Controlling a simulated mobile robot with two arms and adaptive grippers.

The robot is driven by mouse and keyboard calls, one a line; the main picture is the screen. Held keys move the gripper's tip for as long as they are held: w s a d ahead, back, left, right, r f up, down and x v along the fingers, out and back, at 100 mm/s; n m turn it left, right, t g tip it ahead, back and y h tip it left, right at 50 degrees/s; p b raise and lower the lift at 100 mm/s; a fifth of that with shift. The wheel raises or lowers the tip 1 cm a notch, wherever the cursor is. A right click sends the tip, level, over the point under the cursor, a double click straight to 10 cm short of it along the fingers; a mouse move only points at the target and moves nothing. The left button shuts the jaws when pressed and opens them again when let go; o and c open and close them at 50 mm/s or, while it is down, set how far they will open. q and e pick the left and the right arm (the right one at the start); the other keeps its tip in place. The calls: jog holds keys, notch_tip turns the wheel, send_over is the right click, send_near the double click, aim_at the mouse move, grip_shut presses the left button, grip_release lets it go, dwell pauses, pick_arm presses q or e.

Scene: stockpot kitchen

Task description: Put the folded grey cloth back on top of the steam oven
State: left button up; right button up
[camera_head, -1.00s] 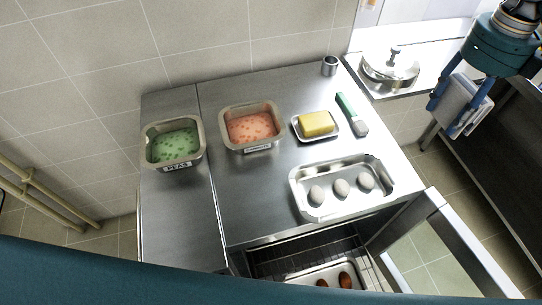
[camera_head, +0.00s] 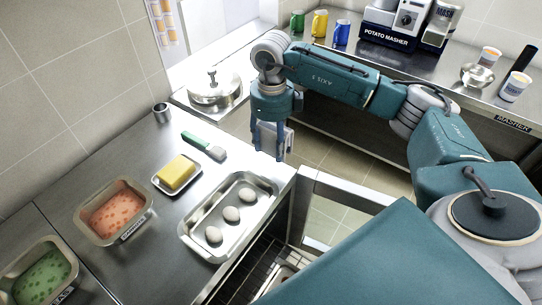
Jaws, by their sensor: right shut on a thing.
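My right gripper (camera_head: 267,150) is shut on the folded grey cloth (camera_head: 275,138), which hangs between its fingers, partly hidden by them. The gripper holds it in the air by the right edge of the steam oven, apart from its steel top (camera_head: 165,225). The oven's door (camera_head: 345,190) stands open at the front, with racks inside. My left gripper is not in view.
On the top stand a tray (camera_head: 190,237) of eggs, a butter dish (camera_head: 160,184), a green-handled brush (camera_head: 204,145), a small steel cup (camera_head: 161,112) and pans of carrots (camera_head: 97,238) and peas (camera_head: 12,298). A lidded pot (camera_head: 215,90) stands behind. Bare steel shows near the back right corner.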

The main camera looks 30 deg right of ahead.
notch_tip(320, 180, down, 6)
jog(key=shift+f+p, duration=0.15)
jog(key=shift+p, duration=0.65)
jog(key=shift+f, duration=0.25)
jog(key=shift+f, duration=0.2)
jog(key=o, duration=1.3)
jog(key=shift+o, duration=0.2)
jog(key=shift+r, duration=0.15)
